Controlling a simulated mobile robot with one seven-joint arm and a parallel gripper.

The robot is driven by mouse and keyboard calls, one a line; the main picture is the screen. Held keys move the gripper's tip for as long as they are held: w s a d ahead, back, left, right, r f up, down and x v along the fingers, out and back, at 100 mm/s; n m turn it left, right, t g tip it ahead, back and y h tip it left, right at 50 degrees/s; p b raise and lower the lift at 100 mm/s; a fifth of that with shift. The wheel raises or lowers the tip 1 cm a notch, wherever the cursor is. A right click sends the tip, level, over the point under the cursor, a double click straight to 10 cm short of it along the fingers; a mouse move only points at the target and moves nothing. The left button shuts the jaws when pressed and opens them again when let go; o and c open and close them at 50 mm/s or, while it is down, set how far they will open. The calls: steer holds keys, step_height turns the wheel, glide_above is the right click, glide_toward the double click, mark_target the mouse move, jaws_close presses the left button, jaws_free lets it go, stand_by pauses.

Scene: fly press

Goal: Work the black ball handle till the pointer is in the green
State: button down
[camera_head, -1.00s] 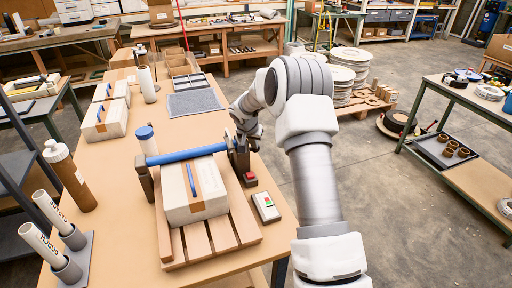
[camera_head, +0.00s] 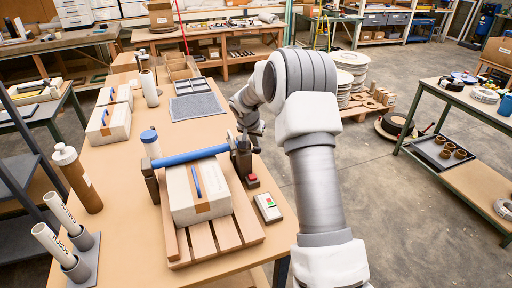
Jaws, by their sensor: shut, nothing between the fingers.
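A blue bar (camera_head: 190,156) spans between two dark posts, above a white taped box (camera_head: 186,207) on a slatted wooden pallet (camera_head: 239,225). My gripper (camera_head: 244,138) is at the right-hand post (camera_head: 243,159), beyond the bar's right end. It is small in view and partly hidden by my own arm. It is shut with nothing held; I cannot tell whether it touches the post. I cannot make out a black ball handle, a pointer or a green zone.
A box with a red button (camera_head: 252,181) and a small white control box (camera_head: 268,207) sit right of the pallet. A brown bottle (camera_head: 78,180) and white tubes (camera_head: 50,243) stand at the left. A grey mat (camera_head: 195,107) lies behind on the tabletop.

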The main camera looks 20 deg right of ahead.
steer(key=shift+w+a+r, duration=0.15)
steer(key=shift+a+r, duration=0.75)
steer(key=shift+r, duration=0.15)
steer(key=shift+d, duration=0.3)
steer(key=p, duration=0.4)
steer(key=w+r+p, duration=0.1)
steer(key=p, duration=0.4)
steer(key=shift+w+d, duration=0.25)
steer(key=shift+d, duration=0.15)
steer(key=shift+f, duration=0.1)
steer(key=shift+f, duration=0.15)
